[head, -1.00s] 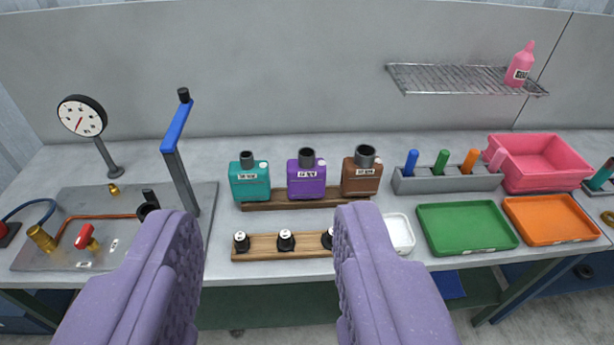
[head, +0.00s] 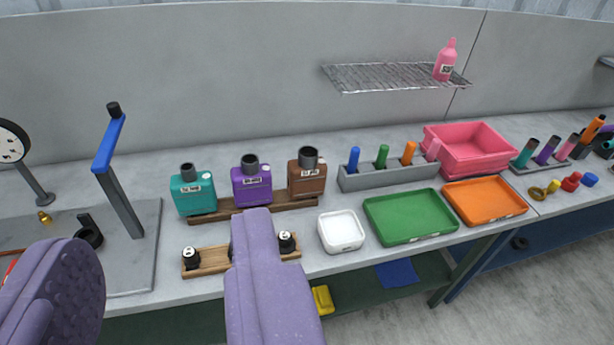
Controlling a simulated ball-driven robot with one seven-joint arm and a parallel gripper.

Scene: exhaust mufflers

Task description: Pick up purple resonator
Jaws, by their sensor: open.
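A purple labelled block with a dark round neck (head: 251,186) stands upright on a wooden strip, between a teal one (head: 193,196) and a brown one (head: 307,180). A purple tube (head: 546,151) also stands in a grey rack at the far right. I cannot tell which of these two is the resonator. My gripper (head: 160,242) is open and empty, its two purple fingers wide apart in the foreground. The right finger's tip is just below the purple block in the picture, nearer to me and apart from it.
A lower wooden strip (head: 212,262) holds small black-and-white pieces, partly hidden by the right finger. A white tray (head: 341,246), green tray (head: 388,235), orange tray (head: 467,210) and pink bin (head: 470,165) stand right. A blue-handled post (head: 110,145) rises at left.

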